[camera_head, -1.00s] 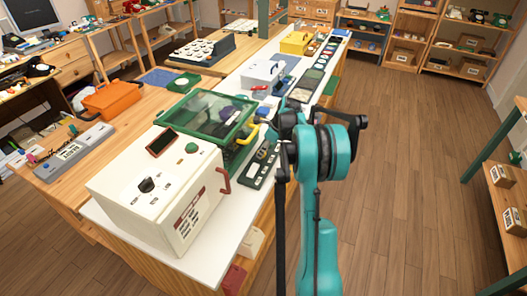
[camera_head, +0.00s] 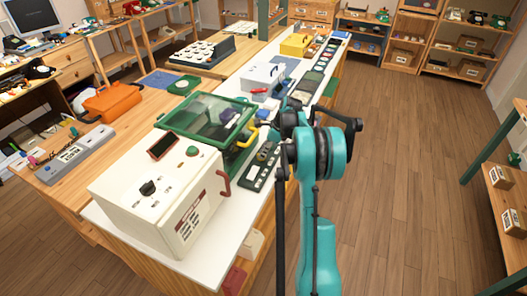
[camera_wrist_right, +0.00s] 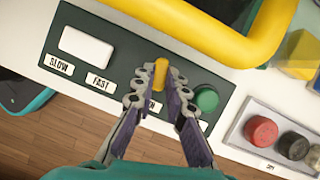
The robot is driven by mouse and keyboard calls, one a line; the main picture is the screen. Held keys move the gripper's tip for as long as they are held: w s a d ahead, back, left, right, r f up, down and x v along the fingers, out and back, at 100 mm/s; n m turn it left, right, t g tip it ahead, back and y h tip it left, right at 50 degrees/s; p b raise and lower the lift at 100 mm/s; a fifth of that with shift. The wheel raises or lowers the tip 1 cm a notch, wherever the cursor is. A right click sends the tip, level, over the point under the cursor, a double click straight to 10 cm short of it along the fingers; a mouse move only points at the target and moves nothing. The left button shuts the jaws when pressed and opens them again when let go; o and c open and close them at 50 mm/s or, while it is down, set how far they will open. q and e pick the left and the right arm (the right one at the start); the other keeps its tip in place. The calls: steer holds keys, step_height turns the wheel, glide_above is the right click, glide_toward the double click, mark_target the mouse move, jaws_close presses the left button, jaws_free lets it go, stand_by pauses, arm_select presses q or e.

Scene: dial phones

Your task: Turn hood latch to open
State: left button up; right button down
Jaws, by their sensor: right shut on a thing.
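The yellow latch knob (camera_wrist_right: 161,70) stands on a dark green panel (camera_wrist_right: 110,55) in the right wrist view. My right gripper (camera_wrist_right: 160,90) is shut on the knob, one finger on each side. Labels SLOW and FAST are to its left; a label beneath the fingers is partly hidden. A green button (camera_wrist_right: 206,98) is right of the fingers. In the head view, the clear hood with a green frame (camera_head: 205,118) is down over its box, with a yellow handle (camera_head: 249,139) at its front. The knob is hard to make out there. My left gripper is out of view.
A cream box with a black dial (camera_head: 147,188) and red handle stands at the near end of the white counter. A grey block with red and black buttons (camera_wrist_right: 285,140) is right of the panel. The wooden floor to the right is clear.

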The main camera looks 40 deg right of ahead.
steer(key=n+g+y+p, duration=0.1)
steer(key=n, duration=0.2)
steer(key=shift+w+d+n, duration=0.1)
steer(key=shift+w+n, duration=0.05)
steer(key=shift+n, duration=0.25)
steer(key=n+g+p, duration=0.1)
steer(key=n, duration=0.2)
steer(key=shift+w+n+p, duration=0.15)
steer(key=shift+n+p, duration=0.15)
steer(key=shift+p, duration=0.05)
steer(key=n+g, duration=0.1)
steer(key=n, duration=0.1)
steer(key=n+g+p, duration=0.1)
steer(key=n, duration=0.1)
steer(key=n+p, duration=0.1)
steer(key=n, duration=0.1)
steer(key=shift+w+g, duration=0.25)
steer(key=shift+g, duration=0.15)
steer(key=shift+n, duration=0.3)
steer(key=c, duration=1.5)
jaws_free()
steer(key=shift+c, duration=0.2)
